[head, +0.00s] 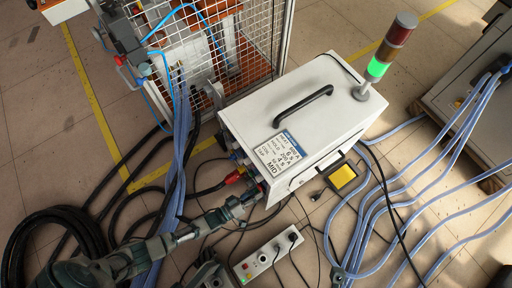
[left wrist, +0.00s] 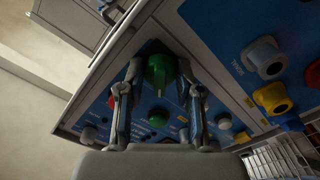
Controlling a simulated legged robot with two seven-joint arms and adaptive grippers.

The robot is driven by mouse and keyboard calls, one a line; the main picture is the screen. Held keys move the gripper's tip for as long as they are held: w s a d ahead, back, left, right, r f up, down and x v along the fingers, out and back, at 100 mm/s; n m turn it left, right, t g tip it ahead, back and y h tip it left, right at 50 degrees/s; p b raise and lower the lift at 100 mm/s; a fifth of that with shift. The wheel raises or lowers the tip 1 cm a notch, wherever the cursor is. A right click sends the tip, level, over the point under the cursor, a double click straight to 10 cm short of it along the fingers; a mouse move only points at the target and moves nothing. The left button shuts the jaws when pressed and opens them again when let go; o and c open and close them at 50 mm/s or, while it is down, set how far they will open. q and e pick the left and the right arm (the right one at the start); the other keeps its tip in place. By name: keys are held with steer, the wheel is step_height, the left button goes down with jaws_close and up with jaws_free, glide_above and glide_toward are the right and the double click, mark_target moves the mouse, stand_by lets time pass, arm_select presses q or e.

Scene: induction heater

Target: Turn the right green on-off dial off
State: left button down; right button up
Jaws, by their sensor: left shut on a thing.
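The induction heater (head: 290,110) is a white box with a black handle on top; its front panel is mostly hidden in the head view. In the left wrist view its blue panel (left wrist: 225,30) shows a large green dial (left wrist: 160,70) with a pale pointer mark. My left gripper (left wrist: 160,82) has its fingers on both sides of this dial and is shut on it. In the head view my left gripper (head: 243,203) reaches the lower front of the heater from the left.
The signal tower (head: 378,68) on the heater glows green. A smaller green knob (left wrist: 158,117), a red knob and yellow and blue connectors (left wrist: 272,97) sit on the panel near my fingers. A control box (head: 268,255), a yellow pedal (head: 342,176) and many cables cover the floor.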

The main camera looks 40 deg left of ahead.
arm_select(q)
steer(key=shift+a+f+n, duration=0.15)
steer(key=shift+f+n, duration=0.05)
steer(key=shift+n, duration=0.3)
steer(key=c, duration=0.8)
jaws_free()
steer(key=shift+o, duration=0.2)
steer(key=shift+r, duration=0.1)
steer(key=v, duration=1.2)
